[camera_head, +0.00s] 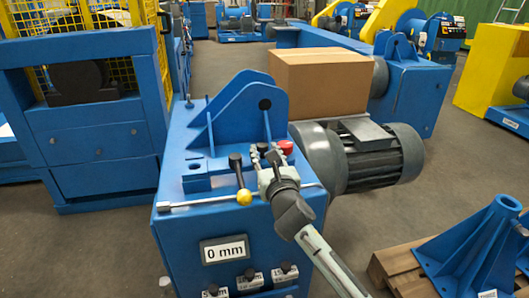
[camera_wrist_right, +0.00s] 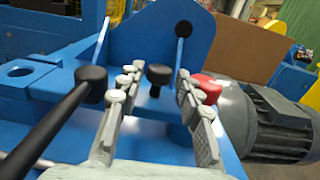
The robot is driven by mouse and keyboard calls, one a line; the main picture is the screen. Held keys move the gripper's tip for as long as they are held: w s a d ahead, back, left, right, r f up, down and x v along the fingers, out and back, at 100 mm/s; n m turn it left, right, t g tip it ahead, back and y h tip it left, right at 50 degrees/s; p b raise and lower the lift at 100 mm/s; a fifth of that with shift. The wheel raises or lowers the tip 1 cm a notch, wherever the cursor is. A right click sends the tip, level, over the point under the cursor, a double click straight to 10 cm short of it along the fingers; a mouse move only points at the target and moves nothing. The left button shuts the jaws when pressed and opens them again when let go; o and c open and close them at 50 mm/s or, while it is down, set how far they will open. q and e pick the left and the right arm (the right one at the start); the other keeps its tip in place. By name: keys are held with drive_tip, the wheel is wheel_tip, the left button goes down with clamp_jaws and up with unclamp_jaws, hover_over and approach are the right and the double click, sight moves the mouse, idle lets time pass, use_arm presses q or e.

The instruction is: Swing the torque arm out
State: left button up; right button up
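A blue machine housing (camera_head: 178,240) carries an upright blue bracket (camera_head: 235,115) on top. A black-knobbed lever (camera_head: 236,162) stands near its front edge; it also shows in the right wrist view (camera_wrist_right: 55,120). A steel bar (camera_head: 205,201) with a yellow ball (camera_head: 244,197) runs along the front edge. I cannot tell which part is the torque arm. My right gripper (camera_head: 269,153) is open above the housing top. In the right wrist view its fingers (camera_wrist_right: 158,92) stand either side of a small black knob (camera_wrist_right: 158,72), apart from it. A red knob (camera_head: 286,146) is beside the right finger. My left gripper is out of view.
A grey motor (camera_head: 375,160) sits right of the housing, with a cardboard box (camera_head: 318,82) behind it. A "0 mm" display (camera_head: 224,250) and several small labelled controls are on the front. A blue stand (camera_head: 475,245) is on a pallet at right. Open floor lies to the left.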

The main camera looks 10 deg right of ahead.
drive_tip(key=shift+w, duration=0.3)
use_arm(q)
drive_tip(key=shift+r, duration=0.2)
use_arm(e)
clamp_jaws()
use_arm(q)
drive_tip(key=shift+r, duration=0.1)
